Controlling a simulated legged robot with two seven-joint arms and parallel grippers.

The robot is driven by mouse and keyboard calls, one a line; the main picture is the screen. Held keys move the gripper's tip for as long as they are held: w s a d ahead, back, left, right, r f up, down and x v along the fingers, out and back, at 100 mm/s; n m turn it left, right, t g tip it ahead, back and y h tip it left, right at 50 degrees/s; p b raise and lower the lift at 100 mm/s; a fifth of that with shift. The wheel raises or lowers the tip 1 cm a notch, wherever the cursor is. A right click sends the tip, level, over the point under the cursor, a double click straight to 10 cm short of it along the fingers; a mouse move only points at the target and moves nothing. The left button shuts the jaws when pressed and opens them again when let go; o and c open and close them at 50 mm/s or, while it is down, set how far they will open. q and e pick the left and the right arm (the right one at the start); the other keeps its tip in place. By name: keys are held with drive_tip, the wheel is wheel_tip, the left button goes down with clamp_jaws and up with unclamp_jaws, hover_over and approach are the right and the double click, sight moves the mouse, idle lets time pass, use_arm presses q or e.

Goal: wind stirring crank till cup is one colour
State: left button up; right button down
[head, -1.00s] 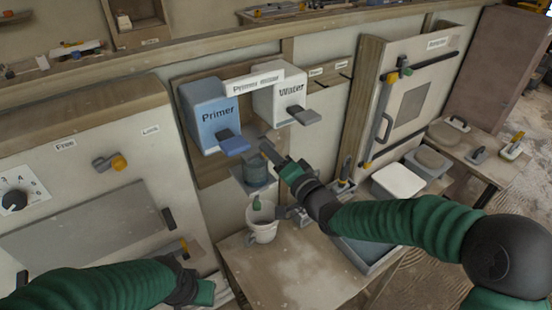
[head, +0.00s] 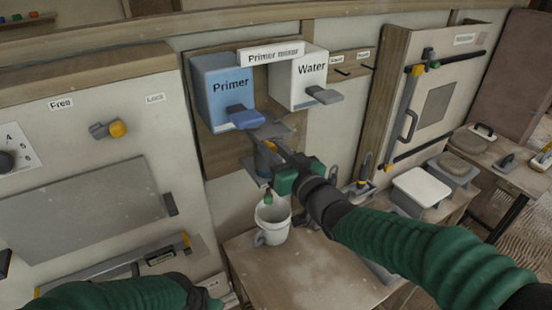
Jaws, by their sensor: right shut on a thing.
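The primer mixer has a blue Primer tank (head: 222,98) and a white Water tank (head: 298,82) on a wooden back board. Below them sits the small blue-grey mixing cup (head: 264,160), partly covered by my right gripper. Its contents are too hidden to tell whether they are one colour. My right gripper (head: 282,150) reaches in at the cup from the right and is shut at the stirring crank, whose handle is mostly hidden by the fingers. My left gripper (head: 206,292) is at the bottom edge, away from the mixer, its fingers not clear.
A cabinet with a clamp (head: 415,110) and a white-lidded tub (head: 422,187) are at right.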

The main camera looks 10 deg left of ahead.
wheel_tip(320, 180, down, 7)
drive_tip(key=w+d+n+b, duration=0.1)
drive_tip(key=d+n+b, duration=0.1)
drive_tip(key=n+b, duration=1.4)
drive_tip(key=shift+w+r+n+b, duration=0.15)
drive_tip(key=shift+w+n+b, duration=0.15)
drive_tip(key=shift+n, duration=0.8)
drive_tip(key=c, duration=1.2)
unclamp_jaws()
